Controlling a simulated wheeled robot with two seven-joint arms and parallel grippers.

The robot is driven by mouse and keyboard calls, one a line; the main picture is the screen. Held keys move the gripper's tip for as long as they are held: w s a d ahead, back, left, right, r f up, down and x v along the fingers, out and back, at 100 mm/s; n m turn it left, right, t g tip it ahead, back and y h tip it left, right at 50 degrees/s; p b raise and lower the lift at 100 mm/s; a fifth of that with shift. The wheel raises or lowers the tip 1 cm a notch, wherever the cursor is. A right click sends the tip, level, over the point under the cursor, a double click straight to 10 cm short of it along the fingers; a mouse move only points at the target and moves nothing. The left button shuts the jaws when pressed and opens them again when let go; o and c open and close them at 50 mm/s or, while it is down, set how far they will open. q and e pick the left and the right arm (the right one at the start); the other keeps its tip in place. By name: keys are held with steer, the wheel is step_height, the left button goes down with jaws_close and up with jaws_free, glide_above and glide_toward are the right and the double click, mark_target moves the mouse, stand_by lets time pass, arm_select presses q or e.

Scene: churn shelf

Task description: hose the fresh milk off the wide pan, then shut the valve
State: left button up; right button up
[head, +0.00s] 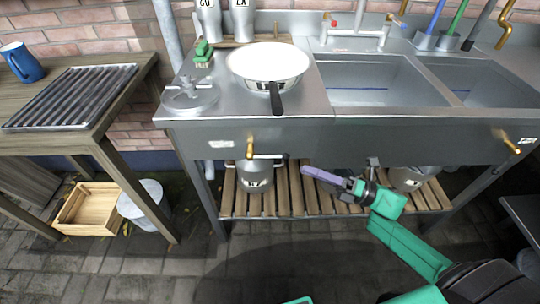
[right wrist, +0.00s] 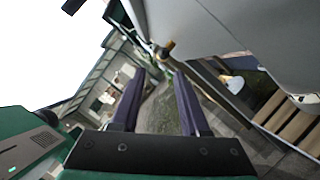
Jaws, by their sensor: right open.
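The wide pan (head: 240,70) sits on the left part of the steel counter, its dark handle pointing toward me. Its inside looks white; I cannot tell milk from the pan's own surface. A brass valve (head: 250,147) hangs under the counter's front edge at left, and another brass valve (head: 511,143) is at right. A brass fitting (right wrist: 167,48) shows in the right wrist view. My right gripper (head: 312,173), with purple fingers, is open and empty in front of the lower shelf, below the counter edge. It also shows open in the right wrist view (right wrist: 160,78). No hose is clearly identifiable.
Two sink basins (head: 370,82) lie right of the pan. A green brush (head: 203,50) and a metal lid (head: 190,95) stand left of it. Pots, including a steel one (head: 256,175), stand on the slatted shelf (head: 300,195). A wooden crate (head: 88,208) is on the paving.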

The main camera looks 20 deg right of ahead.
mark_target(274, 156)
steer(key=x, duration=1)
steer(key=shift+w+a+f, duration=0.1)
steer(key=shift+w+f, duration=0.05)
steer(key=shift+w, duration=0.2)
jaws_close()
stand_by(0.7)
